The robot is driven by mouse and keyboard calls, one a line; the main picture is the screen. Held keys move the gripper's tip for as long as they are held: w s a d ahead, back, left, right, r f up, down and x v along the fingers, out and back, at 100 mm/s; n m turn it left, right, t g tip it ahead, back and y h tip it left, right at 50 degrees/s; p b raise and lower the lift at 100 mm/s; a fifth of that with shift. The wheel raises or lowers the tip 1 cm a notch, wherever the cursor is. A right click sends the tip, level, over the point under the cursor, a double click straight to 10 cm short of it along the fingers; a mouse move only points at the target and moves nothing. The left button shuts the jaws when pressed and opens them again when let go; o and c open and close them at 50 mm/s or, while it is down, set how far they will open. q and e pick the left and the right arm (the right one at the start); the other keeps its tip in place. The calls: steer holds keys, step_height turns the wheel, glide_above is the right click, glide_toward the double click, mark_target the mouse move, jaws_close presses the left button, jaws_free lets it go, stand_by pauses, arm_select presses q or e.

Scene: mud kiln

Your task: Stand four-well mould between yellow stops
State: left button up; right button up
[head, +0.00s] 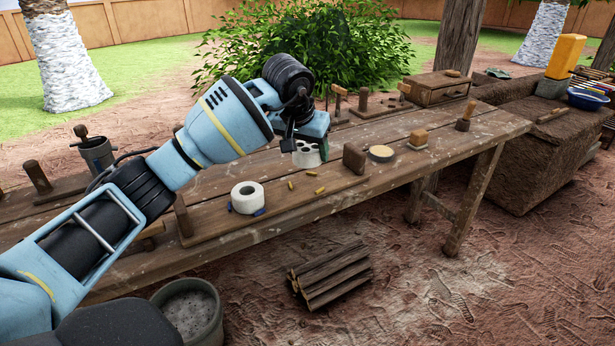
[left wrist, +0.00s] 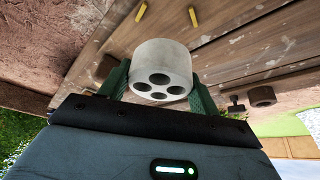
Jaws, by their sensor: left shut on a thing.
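The four-well mould (head: 307,155) is a short whitish cylinder with several round wells in its face. My left gripper (head: 305,141) is shut on it above the table. In the left wrist view the mould (left wrist: 162,52) sits between the two green fingers (left wrist: 160,88), wells facing the camera. My right gripper is out of view.
A white one-hole mould (head: 246,190) stands on the board (head: 270,204) by blue stops (head: 259,211). A brown block (head: 354,158) stands at the board's right end, near a round pale disc (head: 381,153). A wooden box (head: 437,88) stands farther back.

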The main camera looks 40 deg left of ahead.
mark_target(301, 153)
arm_select(q)
steer(key=shift+f, duration=3.15)
steer(key=shift+f, duration=0.1)
steer(key=o, duration=1.1)
steer(key=p+v, duration=0.1)
steer(key=v, duration=1.1)
